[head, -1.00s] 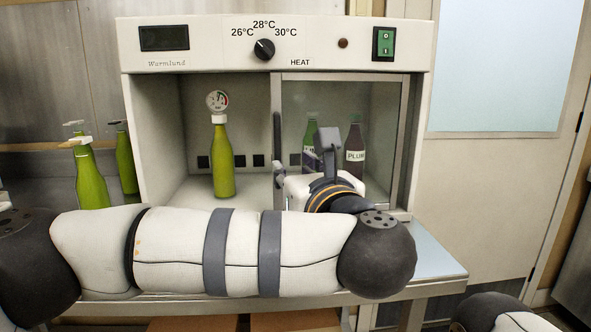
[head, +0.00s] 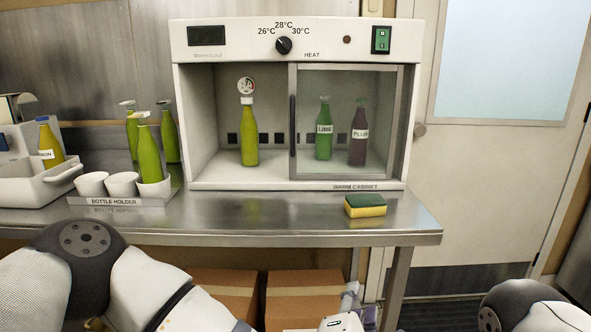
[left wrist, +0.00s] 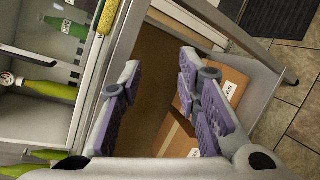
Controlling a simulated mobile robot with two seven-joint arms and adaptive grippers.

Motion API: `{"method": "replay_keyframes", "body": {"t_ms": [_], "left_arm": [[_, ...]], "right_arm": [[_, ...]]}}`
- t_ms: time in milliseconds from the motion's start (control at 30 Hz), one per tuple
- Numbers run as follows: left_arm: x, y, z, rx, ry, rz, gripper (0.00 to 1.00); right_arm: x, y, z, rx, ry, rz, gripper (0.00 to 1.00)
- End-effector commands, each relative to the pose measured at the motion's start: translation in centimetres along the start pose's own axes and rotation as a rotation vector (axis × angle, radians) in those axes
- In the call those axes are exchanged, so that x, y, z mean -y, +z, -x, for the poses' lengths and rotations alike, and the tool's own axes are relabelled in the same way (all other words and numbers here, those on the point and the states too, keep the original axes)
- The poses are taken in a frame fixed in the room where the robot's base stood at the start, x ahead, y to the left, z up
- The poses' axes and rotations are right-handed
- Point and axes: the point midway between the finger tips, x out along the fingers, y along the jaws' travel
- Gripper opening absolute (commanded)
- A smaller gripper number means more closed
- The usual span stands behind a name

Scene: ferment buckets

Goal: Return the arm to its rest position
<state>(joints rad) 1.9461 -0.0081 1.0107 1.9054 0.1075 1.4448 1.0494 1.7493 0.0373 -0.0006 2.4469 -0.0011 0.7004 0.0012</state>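My left arm reaches in from the bottom left of the head view. Its gripper (head: 362,304) is low at the bottom edge, in front of the bench. In the left wrist view the two purple-padded fingers of the left gripper (left wrist: 158,68) are wide apart with nothing between them. My right gripper is out of view; only a part of my right arm shows at the bottom right of the head view.
The metal bench (head: 290,218) carries the warm cabinet (head: 290,185), a sponge (head: 365,206) and a bottle holder (head: 118,201) with cups. Bottles stand inside the cabinet. Cardboard boxes (head: 222,283) sit under the bench, near the left gripper.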

Motion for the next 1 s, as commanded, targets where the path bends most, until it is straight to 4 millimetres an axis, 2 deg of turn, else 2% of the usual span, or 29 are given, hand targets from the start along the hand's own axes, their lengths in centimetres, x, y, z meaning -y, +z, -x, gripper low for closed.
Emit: {"method": "replay_keyframes", "body": {"t_ms": [33,100,167,200,267,300,367,400,467,500,600,700,800,1000], "left_arm": [[3.5,-1.8,1.4,0.018,-0.102,-0.150,0.31],[8.8,-5.2,4.0,0.051,-0.265,-0.370,0.31],[12.8,-8.6,6.9,0.086,-0.410,-0.546,0.31],[15.2,-10.9,9.2,0.115,-0.509,-0.654,0.31],[18.1,-14.4,12.9,0.164,-0.656,-0.803,0.31],[19.8,-16.8,15.8,0.201,-0.757,-0.891,0.31],[21.6,-20.3,20.3,0.265,-0.909,-1.009,0.31],[22.5,-22.4,23.5,0.311,-1.010,-1.076,0.31],[23.1,-25.3,28.2,0.382,-1.153,-1.156,0.31],[23.2,-26.9,31.2,0.430,-1.241,-1.195,0.31],[22.8,-29.7,37.1,0.535,-1.411,-1.252,0.31],[22.3,-31.0,40.6,0.604,-1.511,-1.271,0.31],[22.1,-31.4,41.9,0.630,-1.546,-1.276,0.31],[22.1,-31.5,41.9,0.631,-1.547,-1.276,0.31]], "right_arm": [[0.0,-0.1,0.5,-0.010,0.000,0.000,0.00],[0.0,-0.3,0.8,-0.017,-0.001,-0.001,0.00],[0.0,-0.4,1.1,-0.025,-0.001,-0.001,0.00],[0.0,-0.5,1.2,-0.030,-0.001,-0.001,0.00],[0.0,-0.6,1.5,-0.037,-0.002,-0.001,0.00],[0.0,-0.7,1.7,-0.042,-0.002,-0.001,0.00],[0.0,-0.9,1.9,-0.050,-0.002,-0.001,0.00],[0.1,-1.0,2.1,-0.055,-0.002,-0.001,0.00],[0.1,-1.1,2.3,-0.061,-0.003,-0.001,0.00],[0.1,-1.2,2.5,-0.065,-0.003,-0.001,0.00],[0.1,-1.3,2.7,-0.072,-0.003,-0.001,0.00],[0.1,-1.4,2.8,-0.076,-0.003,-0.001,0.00],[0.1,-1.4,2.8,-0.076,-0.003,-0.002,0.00],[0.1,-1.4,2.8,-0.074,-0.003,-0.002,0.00]]}}
